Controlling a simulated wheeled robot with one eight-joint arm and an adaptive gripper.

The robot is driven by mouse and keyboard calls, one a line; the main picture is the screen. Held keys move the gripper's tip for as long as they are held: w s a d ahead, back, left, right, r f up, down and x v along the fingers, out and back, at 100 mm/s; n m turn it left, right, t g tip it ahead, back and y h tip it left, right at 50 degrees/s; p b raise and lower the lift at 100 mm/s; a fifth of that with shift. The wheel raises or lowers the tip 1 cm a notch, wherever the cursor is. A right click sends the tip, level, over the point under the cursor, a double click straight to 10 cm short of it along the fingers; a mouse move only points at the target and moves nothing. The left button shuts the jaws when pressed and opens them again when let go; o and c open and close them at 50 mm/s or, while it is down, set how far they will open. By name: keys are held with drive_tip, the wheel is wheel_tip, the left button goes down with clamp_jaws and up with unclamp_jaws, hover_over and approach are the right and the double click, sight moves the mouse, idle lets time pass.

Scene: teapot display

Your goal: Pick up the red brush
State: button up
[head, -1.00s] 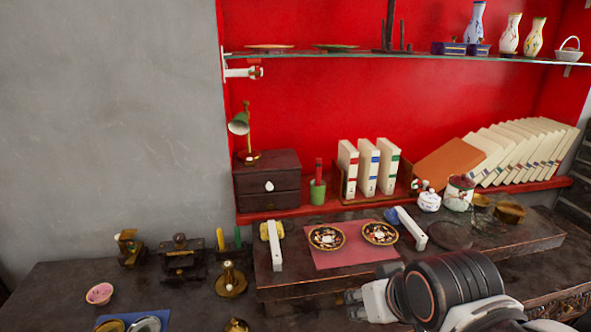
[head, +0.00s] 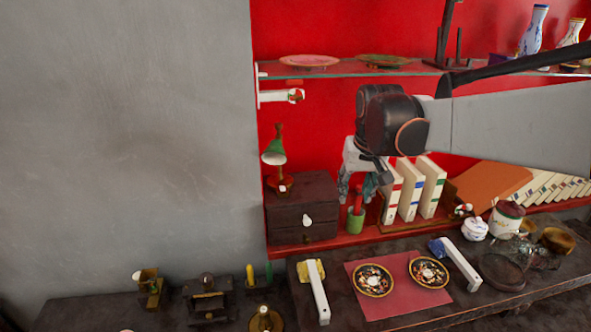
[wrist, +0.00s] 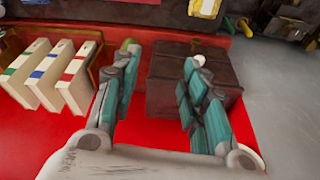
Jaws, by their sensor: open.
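The red brush (head: 358,197) stands upright in a small green cup (head: 355,221) on the red shelf, between a dark drawer box and white books. My gripper (head: 357,186) is open, its fingers pointing down just above and around the brush's top in the head view. In the wrist view my gripper (wrist: 161,60) shows its two teal fingers spread with nothing between them. A bit of the green cup (wrist: 126,44) shows beside the left finger there; the brush is hidden. I cannot tell the depth between fingers and brush.
The dark drawer box (head: 302,207) with a green lamp (head: 274,152) stands left of the cup. White books (head: 409,190) stand close on the right. A glass shelf (head: 350,70) runs above. A table with plates (head: 373,280) lies below.

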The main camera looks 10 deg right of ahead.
drive_tip(key=w+d+f+g+p, duration=0.2)
drive_tip(key=w+d+p, duration=0.15)
drive_tip(key=w, duration=0.55)
drive_tip(key=m+g+p, duration=0.1)
drive_tip(key=p, duration=0.2)
hover_over(358, 201)
drive_tip(key=f, duration=0.7)
drive_tip(key=shift+w+f, duration=0.25)
drive_tip(key=shift+w, duration=0.05)
drive_tip(key=shift+w+d+f, duration=0.1)
drive_tip(key=shift+w+f, duration=0.1)
drive_tip(key=shift+f, duration=0.4)
wheel_tip(358, 201, down, 7)
drive_tip(key=shift+d+f+b, duration=0.1)
drive_tip(key=shift+f+b, duration=0.05)
drive_tip(key=shift+b, duration=0.95)
drive_tip(key=shift+s, duration=0.1)
drive_tip(key=shift+c, duration=0.2)
clamp_jaws()
